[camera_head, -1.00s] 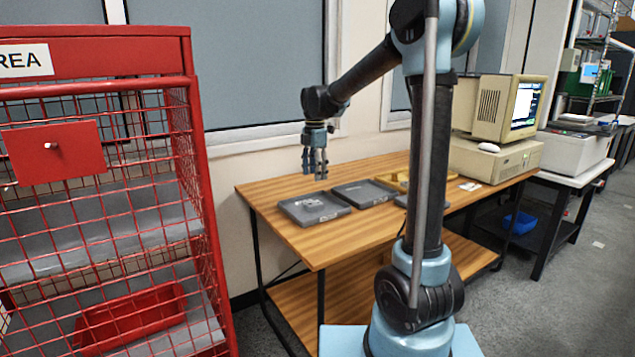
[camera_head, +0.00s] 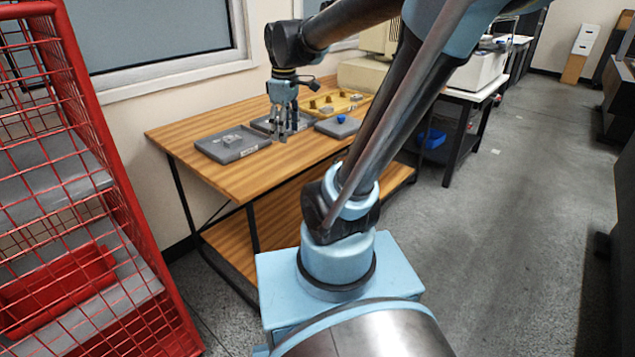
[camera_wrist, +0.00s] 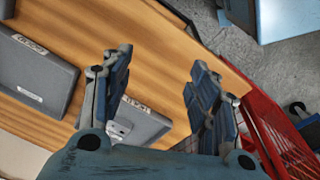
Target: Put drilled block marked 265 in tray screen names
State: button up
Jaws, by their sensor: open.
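A grey tray (camera_head: 208,148) on the wooden bench holds a small grey block (camera_head: 231,140); the block's mark is unreadable. This tray also shows in the wrist view (camera_wrist: 150,122), partly behind a finger. A middle grey tray (camera_head: 262,124) is partly hidden by my gripper (camera_head: 283,132). A right grey tray (camera_head: 330,128) holds a small blue item (camera_head: 341,118). My gripper is open, fingers pointing down near the middle tray, with nothing visible between them in the wrist view (camera_wrist: 165,88). Tray labels are too small to read.
A yellow board (camera_head: 345,102) with several small parts lies at the back of the bench (camera_head: 180,135). The computer (camera_head: 365,75) is partly hidden by my arm and its screen is not visible. A red wire cage (camera_head: 95,130) stands at the left. Floor is open at the right.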

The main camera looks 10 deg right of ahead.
jog(key=s+d+f+m, duration=0.3)
jog(key=s+f+m, duration=0.2)
jog(key=s, duration=0.1)
jog(key=s+d+f+m+t, duration=0.1)
jog(key=s+d+f+m, duration=0.2)
jog(key=s+f+m, duration=0.2)
jog(key=s+f, duration=0.1)
jog(key=s, duration=0.1)
jog(key=shift+s+d+f+m, duration=0.15)
jog(key=shift+s+d+m, duration=0.15)
jog(key=shift+m, duration=0.1)
